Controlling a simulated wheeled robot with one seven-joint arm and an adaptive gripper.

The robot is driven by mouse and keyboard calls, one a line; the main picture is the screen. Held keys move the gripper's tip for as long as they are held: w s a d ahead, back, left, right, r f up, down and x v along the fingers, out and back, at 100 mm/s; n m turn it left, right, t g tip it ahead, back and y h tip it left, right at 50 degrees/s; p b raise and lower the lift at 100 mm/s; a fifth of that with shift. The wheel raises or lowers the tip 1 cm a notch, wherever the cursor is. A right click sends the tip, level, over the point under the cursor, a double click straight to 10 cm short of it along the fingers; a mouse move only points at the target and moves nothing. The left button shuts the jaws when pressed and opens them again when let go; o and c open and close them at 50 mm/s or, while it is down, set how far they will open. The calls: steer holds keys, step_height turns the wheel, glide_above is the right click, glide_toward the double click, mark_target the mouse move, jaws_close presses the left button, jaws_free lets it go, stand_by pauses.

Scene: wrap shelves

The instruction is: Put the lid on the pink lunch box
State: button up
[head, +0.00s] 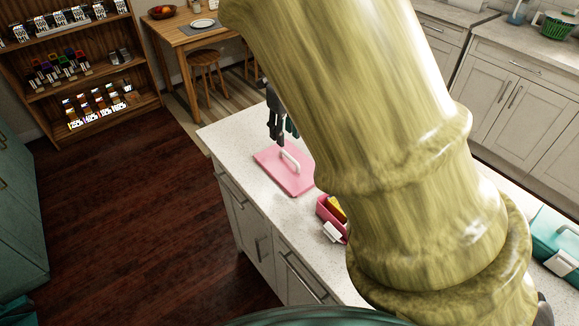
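The pink lid (272,159), a flat panel with a white loop handle (291,160), lies on the pale counter near its left end. The pink lunch box (322,209) stands on the counter nearer to me, to the right of the lid. It is uncovered, with something yellow (337,209) inside and a white latch (333,232) on its front. My arm hides its right part. My gripper (281,139) points down at the far side of the lid, close to the handle. Whether it touches the handle, and how far its fingers are apart, I cannot tell.
A teal box (553,238) stands on the counter at the right. My arm covers much of the counter's middle. The counter (222,133) is clear to the left of the lid. A wooden table (195,35) with stools and a lit shelf (40,50) stand beyond.

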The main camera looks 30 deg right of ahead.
mark_target(289, 156)
steer(key=f, duration=0.3)
steer(key=s+f, duration=0.1)
steer(key=f, duration=0.1)
steer(key=shift+d+f+p, duration=0.1)
steer(key=shift+d+p, duration=0.2)
steer(key=shift+p, duration=0.05)
steer(key=shift+w+d+f+p, duration=0.15)
steer(key=shift+f+p, duration=0.2)
steer(key=shift+f, duration=0.65)
steer(key=shift+w+d+f+p, duration=0.15)
steer(key=shift+f+p, duration=0.2)
steer(key=shift+f, duration=1.2)
jaws_close()
